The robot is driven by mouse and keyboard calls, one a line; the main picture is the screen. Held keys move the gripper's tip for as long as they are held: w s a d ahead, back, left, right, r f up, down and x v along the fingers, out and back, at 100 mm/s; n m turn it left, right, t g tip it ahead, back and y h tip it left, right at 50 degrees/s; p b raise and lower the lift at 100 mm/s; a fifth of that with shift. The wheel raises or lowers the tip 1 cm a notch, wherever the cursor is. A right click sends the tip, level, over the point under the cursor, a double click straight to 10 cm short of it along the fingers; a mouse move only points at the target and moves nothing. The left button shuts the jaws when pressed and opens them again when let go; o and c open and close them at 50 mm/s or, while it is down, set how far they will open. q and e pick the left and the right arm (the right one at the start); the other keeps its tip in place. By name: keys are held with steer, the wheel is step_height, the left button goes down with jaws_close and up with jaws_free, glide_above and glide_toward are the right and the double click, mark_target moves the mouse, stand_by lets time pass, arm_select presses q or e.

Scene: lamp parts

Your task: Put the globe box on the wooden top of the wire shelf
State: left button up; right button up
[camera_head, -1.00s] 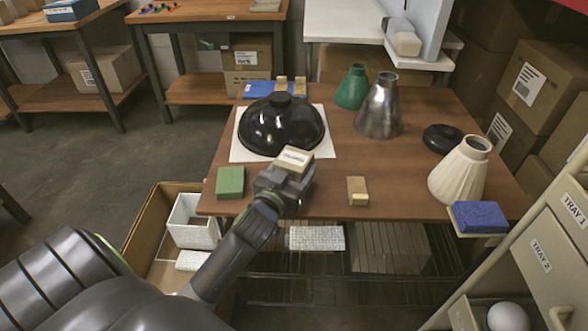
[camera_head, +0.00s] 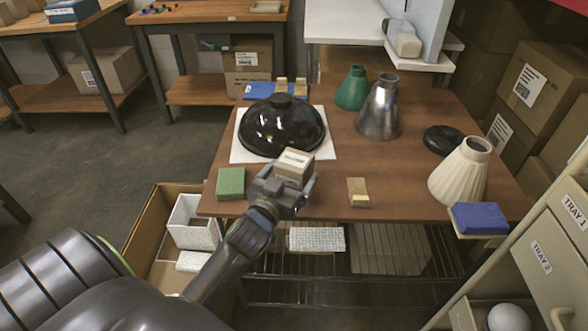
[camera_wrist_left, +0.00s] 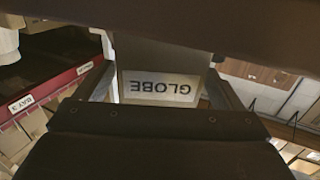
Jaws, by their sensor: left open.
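The globe box (camera_head: 294,168) is a small pale beige carton with a printed label. It is at the front of the wooden top (camera_head: 330,185) of the wire shelf, just before the black dome. My left gripper (camera_head: 292,180) is open, with its fingers on either side of the box. In the left wrist view the globe box (camera_wrist_left: 160,87) shows its upside-down GLOBE label between the fingers. The box's underside is hidden by the gripper, so its contact with the wood cannot be seen. My right gripper is not in view.
A black dome (camera_head: 282,125) on a white sheet lies behind the box. A green block (camera_head: 230,183) is left, a tan block (camera_head: 358,192) right. A metal cone (camera_head: 380,108), a cream shade (camera_head: 462,170) and a blue block (camera_head: 480,218) stand further right. The middle right of the top is clear.

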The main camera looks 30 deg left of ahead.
arm_select(q)
steer(key=s+d, duration=0.1)
steer(key=s, duration=0.8)
steer(key=shift+s+d, duration=0.3)
steer(key=shift+s, duration=0.05)
